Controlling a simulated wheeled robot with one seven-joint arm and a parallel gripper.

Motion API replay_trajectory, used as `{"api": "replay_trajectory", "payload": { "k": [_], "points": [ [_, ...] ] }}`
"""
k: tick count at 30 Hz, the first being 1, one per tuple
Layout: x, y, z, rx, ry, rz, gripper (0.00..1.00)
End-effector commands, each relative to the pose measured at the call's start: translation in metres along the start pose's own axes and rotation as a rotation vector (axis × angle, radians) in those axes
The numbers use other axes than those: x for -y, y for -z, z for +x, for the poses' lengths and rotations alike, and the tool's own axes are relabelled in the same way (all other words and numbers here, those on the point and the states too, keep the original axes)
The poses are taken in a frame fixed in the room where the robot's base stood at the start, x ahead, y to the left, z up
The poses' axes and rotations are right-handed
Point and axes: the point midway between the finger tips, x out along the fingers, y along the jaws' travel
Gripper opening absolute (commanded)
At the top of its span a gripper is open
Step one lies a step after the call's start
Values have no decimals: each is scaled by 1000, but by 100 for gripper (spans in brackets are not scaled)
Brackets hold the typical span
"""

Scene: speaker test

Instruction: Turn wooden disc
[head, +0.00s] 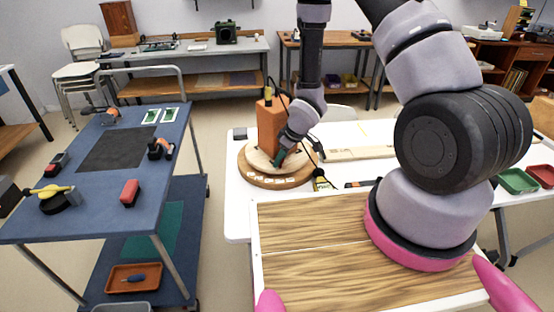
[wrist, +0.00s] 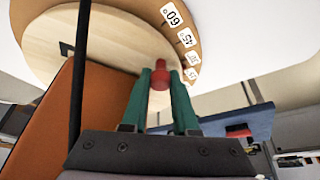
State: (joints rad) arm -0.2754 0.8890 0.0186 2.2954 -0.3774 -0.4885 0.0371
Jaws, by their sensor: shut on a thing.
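The pale wooden disc (head: 254,160) lies on a darker round base (head: 262,181) on the white table. The base carries white angle labels, with 60 and 45 readable in the wrist view. A tall orange-brown speaker box (head: 269,125) stands on the disc. My gripper (head: 279,159) is low at the disc's near right part, beside the box. In the wrist view its green fingers (wrist: 160,80) are shut on a red knob (wrist: 159,79) near the disc's edge. The pale disc (wrist: 118,45) and the box (wrist: 62,125) also show there. The box hides the disc's far part.
A dark cable hangs beside the box. A yellow-and-black tool (head: 322,182) and a pale wooden strip (head: 360,153) lie right of the disc. A wood-grain board (head: 320,245) lies in front. A blue cart (head: 100,205) with tools stands at the left, across a floor gap.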

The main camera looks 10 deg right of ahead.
Motion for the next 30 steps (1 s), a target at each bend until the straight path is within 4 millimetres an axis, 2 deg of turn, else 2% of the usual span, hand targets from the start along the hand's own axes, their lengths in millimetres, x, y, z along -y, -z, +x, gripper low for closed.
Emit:
{"api": "replay_trajectory", "payload": {
  "k": [23, 24, 25, 26, 30],
  "points": [
    [-3, -4, -2, 0, 20, -48, 0],
    [-3, -4, -2, 0, 20, -48, 43],
    [-3, -4, -2, 0, 20, -48, 54],
    [-3, -4, -2, 0, 20, -48, 58],
    [-3, -4, -2, 0, 20, -47, 58]
  ]
}}
